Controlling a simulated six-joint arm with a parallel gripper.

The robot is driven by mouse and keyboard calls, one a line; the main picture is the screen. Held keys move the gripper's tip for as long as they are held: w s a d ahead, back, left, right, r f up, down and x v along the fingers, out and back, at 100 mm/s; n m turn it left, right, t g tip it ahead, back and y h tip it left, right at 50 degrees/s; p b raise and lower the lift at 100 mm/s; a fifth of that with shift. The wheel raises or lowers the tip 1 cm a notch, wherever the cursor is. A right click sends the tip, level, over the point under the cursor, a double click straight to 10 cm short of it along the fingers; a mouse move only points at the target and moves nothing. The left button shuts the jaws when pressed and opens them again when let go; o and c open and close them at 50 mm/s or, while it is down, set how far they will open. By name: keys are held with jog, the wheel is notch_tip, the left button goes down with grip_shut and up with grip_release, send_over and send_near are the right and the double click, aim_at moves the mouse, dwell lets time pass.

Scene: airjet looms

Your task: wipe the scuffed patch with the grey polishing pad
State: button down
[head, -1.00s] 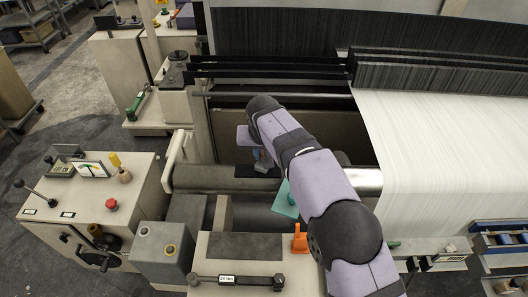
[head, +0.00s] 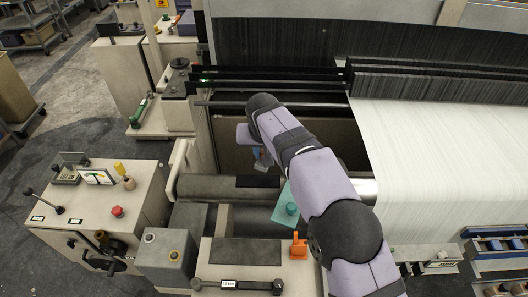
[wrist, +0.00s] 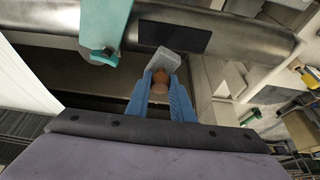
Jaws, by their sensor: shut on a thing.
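My gripper (wrist: 160,92) is shut on the brown knob (wrist: 160,80) of the grey polishing pad (wrist: 163,60). In the wrist view the pad is at the fingertips, just below a dark patch (wrist: 173,37) on the metal roller. This patch looks like the scuffed one; whether the pad touches it I cannot tell. In the head view my gripper (head: 260,160) is above the roller, close behind the dark patch (head: 258,181), and the pad is not clearly visible there.
A teal plate (head: 288,205) with a round knob is beside my arm, right of the patch; it also shows in the wrist view (wrist: 105,25). An orange part (head: 299,246) stands on the front housing. White cloth (head: 430,150) stretches to the right. A control box (head: 100,195) stands left.

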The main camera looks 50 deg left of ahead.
jog(key=shift+r, duration=0.2)
jog(key=shift+r+p, duration=1.35)
jog(key=shift+r, duration=0.1)
jog(key=shift+f, duration=0.1)
